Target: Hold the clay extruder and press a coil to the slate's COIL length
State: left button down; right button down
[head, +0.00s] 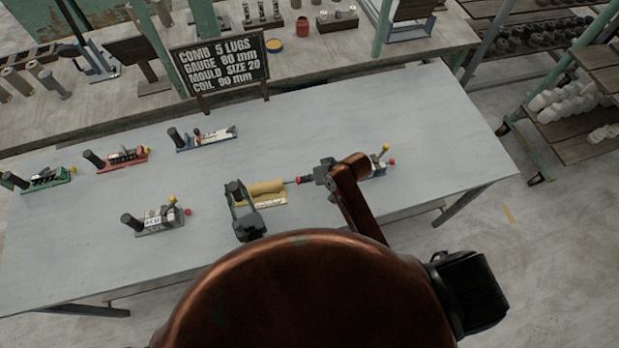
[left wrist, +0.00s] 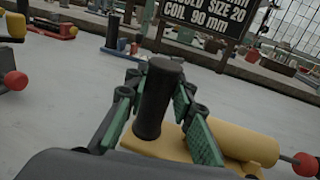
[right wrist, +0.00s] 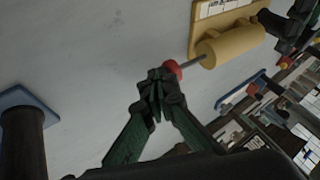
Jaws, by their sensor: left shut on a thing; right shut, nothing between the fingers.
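My left gripper (head: 238,190) is shut around the black handle. My right gripper (head: 310,179) is shut and empty, its fingertips (right wrist: 158,82) at the outer end of the red knob, touching or nearly so. Part of the rod shows between knob and barrel. The slate (head: 220,68) reads COIL 90 mm. No coil can be made out; the barrel's far end is partly behind my left gripper.
A grey tool with a black handle (head: 158,220) stands left of the extruder. Another tool (head: 380,162) is partly behind my right arm. Green (head: 42,178), red (head: 122,157) and blue (head: 205,138) tools stand further back. The table's (head: 430,120) right side is clear.

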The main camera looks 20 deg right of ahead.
jog(key=a, duration=0.3)
jog(key=shift+w+a, duration=0.1)
jog(key=shift+a, duration=0.15)
jog(key=shift+d, duration=0.1)
jog(key=shift+d, duration=0.5)
jog(key=d, duration=0.3)
jog(key=shift+d, duration=0.15)
jog(key=v, duration=1)
jog(key=m+g+y, duration=0.4)
jog(key=m, duration=1.5)
send_near(297, 181)
jog(key=x, duration=0.9)
jog(key=shift+w+d+f, duration=0.2)
jog(key=shift+w, duration=0.1)
